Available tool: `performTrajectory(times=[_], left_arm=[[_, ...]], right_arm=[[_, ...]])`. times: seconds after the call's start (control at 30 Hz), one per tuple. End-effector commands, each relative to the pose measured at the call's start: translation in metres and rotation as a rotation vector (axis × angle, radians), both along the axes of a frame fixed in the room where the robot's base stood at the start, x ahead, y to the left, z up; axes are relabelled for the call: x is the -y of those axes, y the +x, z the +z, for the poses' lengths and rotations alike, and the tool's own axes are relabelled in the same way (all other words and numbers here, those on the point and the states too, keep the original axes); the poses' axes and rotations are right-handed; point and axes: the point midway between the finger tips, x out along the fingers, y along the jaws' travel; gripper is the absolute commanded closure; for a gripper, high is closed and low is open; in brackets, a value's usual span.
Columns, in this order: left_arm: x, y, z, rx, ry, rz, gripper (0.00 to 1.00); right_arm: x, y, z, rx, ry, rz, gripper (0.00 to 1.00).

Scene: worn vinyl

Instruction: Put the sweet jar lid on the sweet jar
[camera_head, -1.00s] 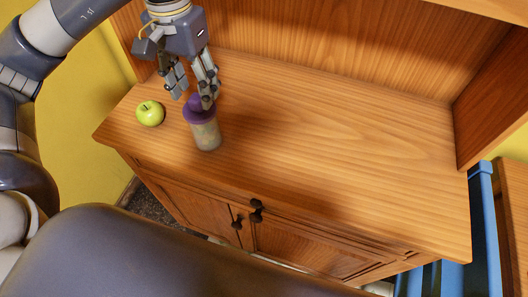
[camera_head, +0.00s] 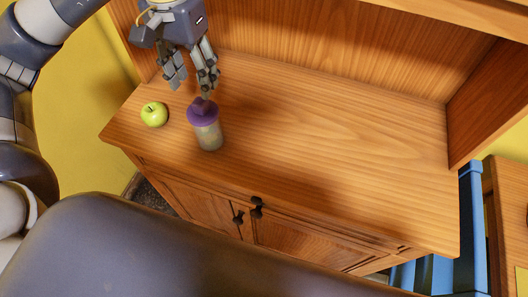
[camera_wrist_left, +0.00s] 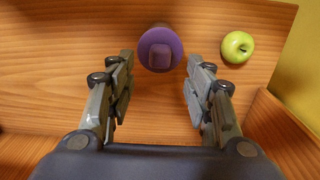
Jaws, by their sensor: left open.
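The sweet jar (camera_head: 209,136) stands upright on the wooden cabinet top, toward its left side. The purple sweet jar lid (camera_head: 203,113) sits on top of the jar, covering its mouth; from here I cannot tell if it is fully seated. In the left wrist view the lid (camera_wrist_left: 160,49) shows from above, ahead of the fingertips and between their lines, with a knob in its middle. My left gripper (camera_head: 192,90) is open and empty, just above and behind the lid; its fingers also show apart in the left wrist view (camera_wrist_left: 160,75). My right gripper is not in view.
A green apple (camera_head: 154,114) rests on the cabinet top (camera_head: 330,150) to the left of the jar. The cabinet's back panel rises behind my gripper. The top is clear to the right. Blue furniture (camera_head: 472,225) stands beyond the right edge.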

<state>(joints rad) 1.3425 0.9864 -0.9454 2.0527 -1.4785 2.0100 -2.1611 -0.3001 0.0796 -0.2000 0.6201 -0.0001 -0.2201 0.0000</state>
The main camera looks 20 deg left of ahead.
Motion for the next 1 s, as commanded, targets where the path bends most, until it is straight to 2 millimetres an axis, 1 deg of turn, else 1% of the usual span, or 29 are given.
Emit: performTrajectory(times=[0.03, 0.4, 0.67, 0.8, 0.9, 1.0], left_arm=[[0.000, 0.000, 0.004, 0.000, 0.000, 0.001, 0.52], [0.000, 0.000, 0.018, 0.000, 0.000, 0.000, 0.52], [0.000, 0.000, 0.017, 0.000, 0.000, 0.000, 0.52], [0.000, 0.000, 0.018, 0.001, 0.000, 0.000, 0.52], [0.000, 0.000, 0.022, 0.001, 0.000, 0.000, 0.52], [0.000, 0.001, 0.031, 0.004, 0.001, 0.000, 0.52]], right_arm=[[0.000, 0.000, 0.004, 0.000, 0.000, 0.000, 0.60], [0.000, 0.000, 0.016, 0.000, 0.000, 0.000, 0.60], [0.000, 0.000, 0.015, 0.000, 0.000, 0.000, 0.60], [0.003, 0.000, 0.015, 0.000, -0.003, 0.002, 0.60], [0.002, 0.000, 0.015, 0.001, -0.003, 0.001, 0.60], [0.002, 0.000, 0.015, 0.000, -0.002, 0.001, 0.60]])
